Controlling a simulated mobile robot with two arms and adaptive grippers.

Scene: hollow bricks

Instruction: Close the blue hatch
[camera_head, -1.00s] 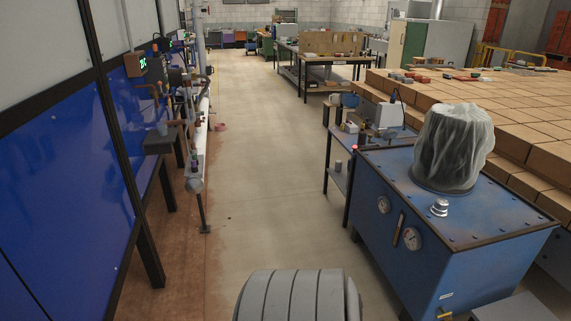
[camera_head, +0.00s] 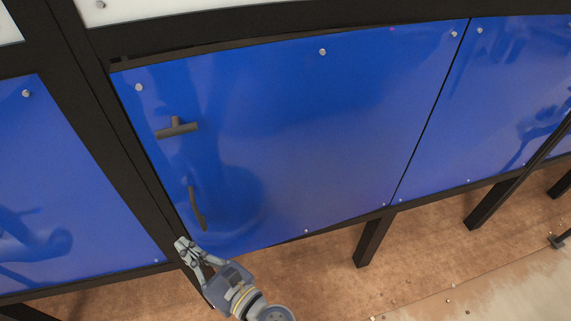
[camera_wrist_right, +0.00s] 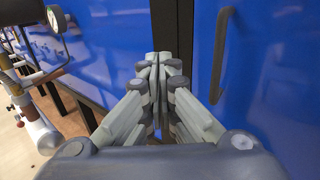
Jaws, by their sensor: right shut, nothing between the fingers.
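The blue hatch (camera_head: 310,130) fills the middle of the head view, a glossy panel in a black frame. Near its left edge are a dark T-shaped latch (camera_head: 177,128) and a curved dark handle (camera_head: 197,209). A thin dark gap shows along its top edge; I cannot tell whether it sits fully flush. My right gripper (camera_head: 184,246) is shut and empty at the hatch's lower left corner, by the black post and below the handle. In the right wrist view, the gripper's closed fingers (camera_wrist_right: 158,62) point at the black post, with the handle (camera_wrist_right: 221,52) to their right. My left gripper is out of view.
Blue fixed panels flank the hatch on the left (camera_head: 65,180) and right (camera_head: 500,100). Black legs (camera_head: 373,240) stand below over a brown floor strip (camera_head: 320,275). A gauge (camera_wrist_right: 55,18) and pipes lie left in the wrist view.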

